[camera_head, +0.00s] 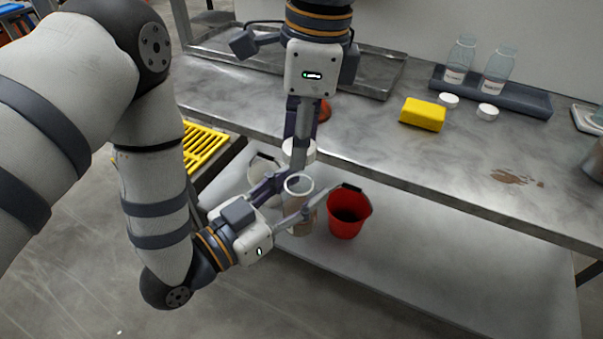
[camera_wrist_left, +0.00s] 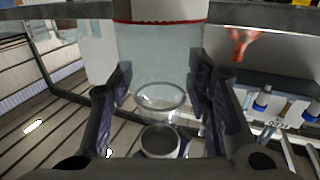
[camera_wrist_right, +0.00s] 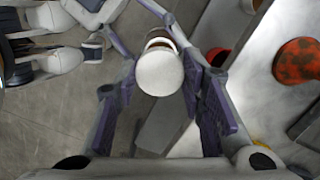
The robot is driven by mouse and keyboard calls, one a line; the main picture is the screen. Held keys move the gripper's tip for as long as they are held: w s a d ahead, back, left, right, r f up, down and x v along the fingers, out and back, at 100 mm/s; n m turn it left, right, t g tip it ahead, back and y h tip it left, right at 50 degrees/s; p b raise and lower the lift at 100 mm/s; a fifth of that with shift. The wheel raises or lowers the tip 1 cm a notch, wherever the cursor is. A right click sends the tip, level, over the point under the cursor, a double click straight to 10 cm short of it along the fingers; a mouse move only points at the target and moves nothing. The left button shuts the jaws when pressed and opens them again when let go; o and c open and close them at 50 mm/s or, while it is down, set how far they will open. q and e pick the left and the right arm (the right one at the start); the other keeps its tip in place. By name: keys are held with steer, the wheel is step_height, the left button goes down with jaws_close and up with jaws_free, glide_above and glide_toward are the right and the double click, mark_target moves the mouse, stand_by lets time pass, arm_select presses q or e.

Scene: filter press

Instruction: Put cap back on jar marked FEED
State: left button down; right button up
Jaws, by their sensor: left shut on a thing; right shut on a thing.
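My left gripper (camera_head: 295,203) is shut on a clear jar (camera_head: 299,186), held in front of the bench edge with its open rim facing up. The jar also shows between the fingers in the left wrist view (camera_wrist_left: 158,60). My right gripper (camera_head: 302,140) points down and is shut on a white cap (camera_head: 299,151). The cap is above the jar's rim and looks apart from it; their exact alignment is hard to tell. In the right wrist view the cap (camera_wrist_right: 160,73) hides most of the jar. I cannot read a label on the held jar.
On the bench (camera_head: 390,150), a dark tray (camera_head: 520,99) holds two clear jars. Two white caps (camera_head: 448,100) (camera_head: 487,112), a yellow sponge (camera_head: 423,114) and a brown spill (camera_head: 517,178) are nearby. A red bucket (camera_head: 345,225) stands on the lower shelf, below the grippers.

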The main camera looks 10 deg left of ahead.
steer(key=shift+f, duration=1.15)
steer(key=shift+f, duration=0.9)
steer(key=shift+f, duration=0.55)
steer(key=m, duration=0.3)
steer(key=shift+a+t, duration=0.1)
steer(key=shift+t, duration=0.2)
steer(key=o, duration=0.7)
steer(key=shift+o, duration=0.2)
